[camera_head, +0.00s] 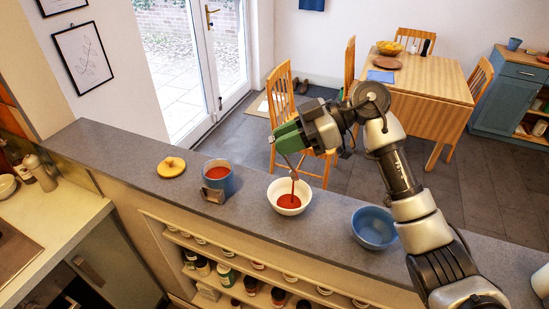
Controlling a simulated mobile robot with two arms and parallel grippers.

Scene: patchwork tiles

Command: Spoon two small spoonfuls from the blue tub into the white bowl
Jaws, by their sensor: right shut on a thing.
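The blue tub (226,185) stands on the grey counter with red contents inside. The white bowl (275,199) stands to its right and has red contents in it. My right gripper (288,141), with green fingers, is above the white bowl and shut on a thin spoon (289,164). The spoon slants down toward the bowl. A thin red streak runs from its lower end to the red contents in the bowl. The exact shape of the spoon's tip is too small to tell. My left gripper is not in view.
An empty-looking blue bowl (374,228) stands to the right, near my right arm. The counter (325,215) is clear between the two bowls. Shelves with several jars (225,274) are below its front edge.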

